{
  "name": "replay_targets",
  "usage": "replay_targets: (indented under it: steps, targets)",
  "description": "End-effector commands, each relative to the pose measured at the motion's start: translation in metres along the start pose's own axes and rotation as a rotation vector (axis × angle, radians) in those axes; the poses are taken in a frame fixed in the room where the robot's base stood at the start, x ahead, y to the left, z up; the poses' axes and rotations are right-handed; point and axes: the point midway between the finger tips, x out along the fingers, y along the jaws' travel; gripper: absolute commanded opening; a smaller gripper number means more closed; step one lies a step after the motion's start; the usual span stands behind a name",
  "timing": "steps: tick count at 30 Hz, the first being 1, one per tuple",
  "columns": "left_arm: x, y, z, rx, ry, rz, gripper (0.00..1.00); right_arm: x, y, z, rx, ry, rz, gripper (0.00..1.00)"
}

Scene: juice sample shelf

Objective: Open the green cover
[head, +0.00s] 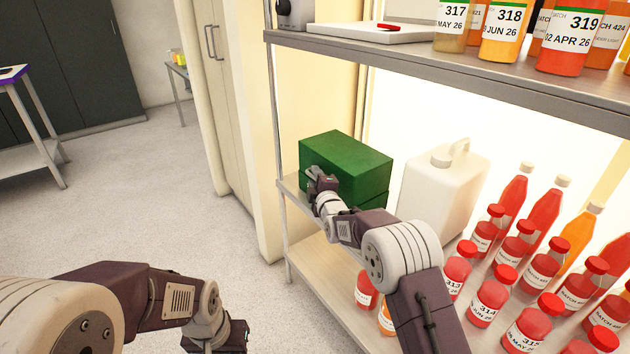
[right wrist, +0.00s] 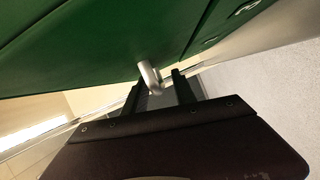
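The green box with its green cover (head: 347,160) stands on the lower level of the metal shelf, and the cover looks closed. In the right wrist view the green surface (right wrist: 100,45) fills the top, with a small silver handle (right wrist: 149,76) on it. My right gripper (head: 316,177) is at the box's left front side. In the right wrist view its two dark fingers (right wrist: 157,82) are apart, with the handle's end between them; I cannot tell whether they touch it. My left gripper (head: 222,338) is low at the bottom edge, far from the box, its fingers unclear.
A white jug (head: 437,195) stands just right of the green box. Several red-capped bottles (head: 490,297) fill the shelf further right. The upper shelf board (head: 450,75) runs above the box and carries more bottles. Open floor (head: 150,190) lies to the left.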

Motion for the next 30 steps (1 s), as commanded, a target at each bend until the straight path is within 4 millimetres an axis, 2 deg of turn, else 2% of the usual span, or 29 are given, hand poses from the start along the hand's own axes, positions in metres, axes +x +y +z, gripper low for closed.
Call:
replay_targets:
  steps: [7,8,11,12,30]
  targets:
    - [0.0000,0.0000,-0.0001,0.000,0.000,0.000,0.36,0.0016,0.0006,0.0000,0.000,0.000,0.000,0.32]
    - [0.0000,0.0000,-0.0001,0.000,0.000,0.000,0.36,0.0015,0.0006,-0.0001,0.000,0.000,0.000,0.30]
    - [0.0000,0.0000,-0.0001,0.000,0.000,0.000,0.36,0.0015,0.0005,-0.0001,0.000,0.000,0.000,0.02]
    - [0.0000,0.0000,-0.0001,0.000,0.000,0.000,0.36,0.0014,0.0005,-0.0001,0.000,0.000,0.000,0.00]
    - [0.0001,0.0000,-0.0001,0.000,0.000,0.000,0.36,0.0013,0.0000,-0.0002,0.000,0.000,-0.001,0.00]
